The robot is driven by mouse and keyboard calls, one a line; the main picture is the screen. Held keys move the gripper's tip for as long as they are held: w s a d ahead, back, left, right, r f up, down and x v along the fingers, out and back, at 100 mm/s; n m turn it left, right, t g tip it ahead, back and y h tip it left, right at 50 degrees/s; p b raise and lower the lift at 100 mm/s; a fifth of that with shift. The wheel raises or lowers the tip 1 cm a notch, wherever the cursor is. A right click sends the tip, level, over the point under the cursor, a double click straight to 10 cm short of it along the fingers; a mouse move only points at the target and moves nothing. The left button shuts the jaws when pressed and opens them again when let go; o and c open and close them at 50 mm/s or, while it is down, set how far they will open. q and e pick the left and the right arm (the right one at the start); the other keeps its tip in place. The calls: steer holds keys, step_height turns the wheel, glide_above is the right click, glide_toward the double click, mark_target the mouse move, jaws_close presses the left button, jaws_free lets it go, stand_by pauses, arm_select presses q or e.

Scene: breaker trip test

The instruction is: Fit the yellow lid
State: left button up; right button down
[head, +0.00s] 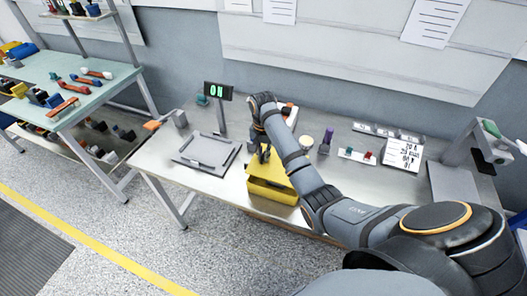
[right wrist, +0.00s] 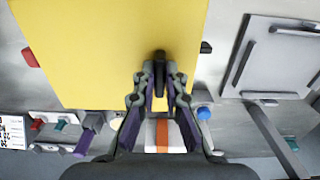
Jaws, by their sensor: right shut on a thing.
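The yellow lid (head: 268,165) is at the front edge of the workbench, over a yellow box body (head: 272,192). I cannot tell whether the lid rests on the body or hangs just above it. In the right wrist view the lid (right wrist: 105,45) fills the upper middle as a flat yellow plate with a dark knob (right wrist: 160,58). My right gripper (head: 263,154) comes down from above; in the right wrist view its fingers (right wrist: 160,80) are shut on the knob. My left gripper is not in view.
A grey square fixture (head: 188,158) lies left of the box, with a small display (head: 218,91) on a post behind it. A purple item (head: 326,141), a small white tray (head: 346,154) and a printed sheet (head: 404,155) are to the right. A grey stand (head: 470,143) is far right.

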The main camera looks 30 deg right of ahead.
mark_target(264, 163)
step_height(264, 163, down, 2)
steer(key=shift+s+f, duration=0.1)
steer(key=shift+f, duration=0.1)
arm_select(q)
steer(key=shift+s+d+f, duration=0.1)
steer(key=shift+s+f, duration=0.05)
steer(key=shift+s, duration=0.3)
arm_select(e)
steer(key=shift+f, duration=1.5)
steer(key=c, duration=1.3)
jaws_free()
steer(key=shift+c, duration=0.2)
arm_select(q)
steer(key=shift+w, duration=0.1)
arm_select(e)
steer(key=shift+r, duration=0.1)
step_height(264, 163, up, 7)
steer(key=shift+r, duration=0.15)
